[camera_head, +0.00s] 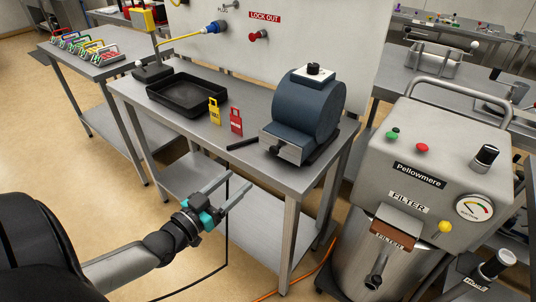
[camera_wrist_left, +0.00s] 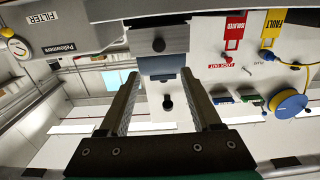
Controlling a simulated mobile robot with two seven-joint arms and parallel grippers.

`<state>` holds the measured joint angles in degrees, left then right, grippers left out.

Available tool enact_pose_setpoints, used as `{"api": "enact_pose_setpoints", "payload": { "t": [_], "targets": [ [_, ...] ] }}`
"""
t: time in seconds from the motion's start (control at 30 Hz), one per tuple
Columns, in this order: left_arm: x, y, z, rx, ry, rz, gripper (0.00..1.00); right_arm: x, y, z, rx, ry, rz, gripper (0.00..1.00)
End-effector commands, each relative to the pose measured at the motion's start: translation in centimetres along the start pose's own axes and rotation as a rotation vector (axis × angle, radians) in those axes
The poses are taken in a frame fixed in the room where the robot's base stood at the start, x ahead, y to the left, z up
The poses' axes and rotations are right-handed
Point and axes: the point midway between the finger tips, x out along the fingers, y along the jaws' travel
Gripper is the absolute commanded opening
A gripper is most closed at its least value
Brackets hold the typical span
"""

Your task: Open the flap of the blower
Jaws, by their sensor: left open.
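The blower (camera_head: 308,108) is a dark blue rounded housing with a white top piece, standing at the right end of the steel table. Its flap (camera_head: 286,146) looks like the silver plate low on its front and appears closed. My left gripper (camera_head: 240,181) is open and empty, in front of the table's edge, apart from the blower and to its lower left. In the left wrist view, which looks upside down, the silver flap (camera_wrist_left: 159,36) shows beyond the open fingers (camera_wrist_left: 161,82). My right gripper is not in view.
A black tray (camera_head: 187,96), a yellow tag (camera_head: 214,112) and a red tag (camera_head: 236,122) are on the table. A dark bar (camera_head: 243,144) lies left of the flap. The filter machine (camera_head: 430,160) stands close on the right. A white lockout panel (camera_head: 300,35) rises behind.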

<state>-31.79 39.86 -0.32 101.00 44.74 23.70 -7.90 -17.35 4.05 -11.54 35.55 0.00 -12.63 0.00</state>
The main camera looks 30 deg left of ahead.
Motion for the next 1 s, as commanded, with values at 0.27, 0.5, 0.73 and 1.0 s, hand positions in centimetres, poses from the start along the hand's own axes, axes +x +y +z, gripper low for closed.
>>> {"api": "enact_pose_setpoints", "payload": {
  "t": [0.27, 0.5, 0.73, 1.0],
  "targets": [
    [4.1, 0.1, 0.1, 0.000, 0.002, 0.000, 0.65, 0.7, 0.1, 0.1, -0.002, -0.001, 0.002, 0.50],
    [7.5, 0.0, 0.1, 0.000, 0.001, -0.001, 0.65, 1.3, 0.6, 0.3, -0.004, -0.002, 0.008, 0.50],
    [10.7, 0.1, 0.2, -0.001, 0.000, 0.000, 0.65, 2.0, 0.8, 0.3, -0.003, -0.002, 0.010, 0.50],
    [13.1, 0.0, 0.2, -0.001, -0.001, 0.000, 0.65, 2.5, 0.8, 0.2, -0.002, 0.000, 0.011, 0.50]
  ]
}}
